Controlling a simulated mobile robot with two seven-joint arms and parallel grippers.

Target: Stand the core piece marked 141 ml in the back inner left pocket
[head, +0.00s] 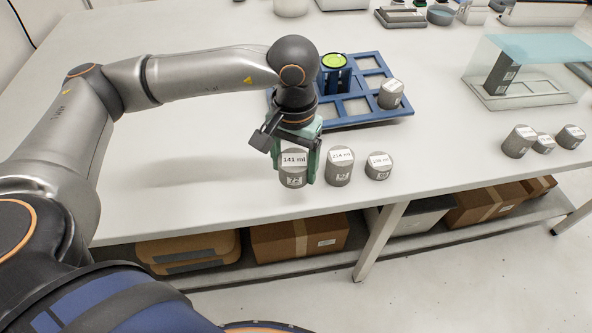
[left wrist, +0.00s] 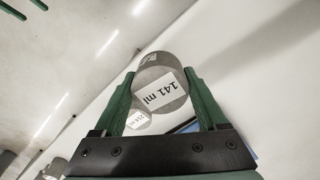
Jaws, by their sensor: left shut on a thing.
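The core piece marked 141 ml (head: 293,172) is a grey cylinder with a white label, near the table's front edge. My left gripper (head: 298,168) is shut on it, one green finger on each side. In the left wrist view the 141 ml piece (left wrist: 160,88) sits between the fingers, its label readable. Whether its base touches the table I cannot tell. The blue pocketed rack (head: 345,126) lies behind the gripper; my arm hides its left part, including the left pockets. One grey core piece (head: 391,94) stands in the rack's right side.
Pieces marked 214 ml (head: 339,168) and 108 ml (head: 379,166) stand just right of the held one. Several more cylinders (head: 520,141) stand further right. A glass-covered stand (head: 525,75) is at the back right. The table is clear to the left.

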